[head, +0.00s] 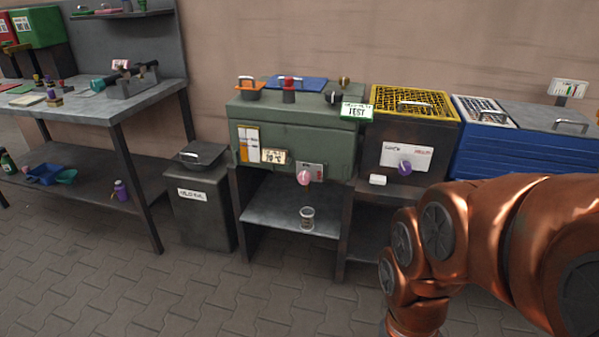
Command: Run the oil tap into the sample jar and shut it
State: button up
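A pink round tap knob (303,178) sits low on the front of a green cabinet (335,140), beside a small grey plate. I cannot tell whether this tap is open or shut, and no stream of oil shows below it. A small clear jar (307,217) stands upright on the grey shelf (268,217) under the knob. What is inside the jar is too small to tell. My copper arm fills the lower right, and its end runs out of the bottom edge, so my gripper is not in view.
A similar purple knob (404,167) is on the dark cabinet (378,150) under a yellow grate (410,97). A lidded grey bin (205,215) stands left of the green cabinet. A workbench (100,108) is farther left. The paved floor in front is clear.

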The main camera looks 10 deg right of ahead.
aim_at(304, 178)
jog(key=u, duration=0.65)
jog(key=i, duration=0.8)
jog(key=u, duration=0.95)
